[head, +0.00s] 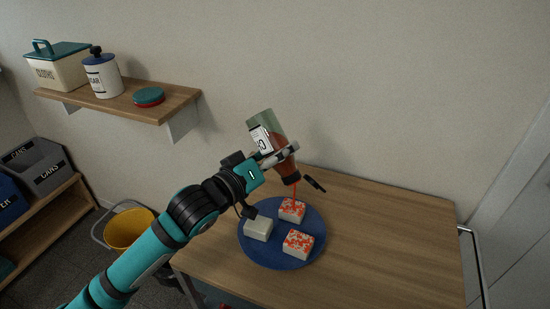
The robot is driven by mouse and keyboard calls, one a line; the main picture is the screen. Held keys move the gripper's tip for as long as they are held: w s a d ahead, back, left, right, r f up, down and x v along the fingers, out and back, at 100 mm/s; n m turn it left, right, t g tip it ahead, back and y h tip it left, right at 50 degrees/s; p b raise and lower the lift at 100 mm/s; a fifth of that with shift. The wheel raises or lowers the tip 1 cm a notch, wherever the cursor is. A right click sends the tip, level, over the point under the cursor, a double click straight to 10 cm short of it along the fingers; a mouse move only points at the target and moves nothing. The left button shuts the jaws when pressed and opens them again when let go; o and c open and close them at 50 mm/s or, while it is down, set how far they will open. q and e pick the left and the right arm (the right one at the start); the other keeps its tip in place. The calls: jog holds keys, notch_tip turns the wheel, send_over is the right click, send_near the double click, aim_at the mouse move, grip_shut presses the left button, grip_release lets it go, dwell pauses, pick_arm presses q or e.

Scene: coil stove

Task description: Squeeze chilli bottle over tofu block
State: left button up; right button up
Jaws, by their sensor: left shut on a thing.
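My left gripper (284,158) is shut on the chilli bottle (265,124), a clear bottle with a white label and red sauce inside. The bottle is tipped with its dark nozzle down. A red stream (295,190) runs from it to the back tofu block (292,209) on a round blue plate (259,261). That block and the front right tofu block (298,244) carry red sauce. The left tofu block (258,229) looks plain white. My right gripper is not in view.
The plate stands on a wooden table (390,240) whose right side is clear. A wall shelf (176,103) at left holds a cookie tin (60,70), a sugar jar (102,78) and a teal-red round tin (149,96). A yellow bucket (128,230) stands on the floor.

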pick_arm(q)
jog(key=shift+s+d+r+m, duration=0.1)
jog(key=shift+d+r+m, duration=0.05)
jog(key=shift+m, duration=0.25)
dwell(0.3)
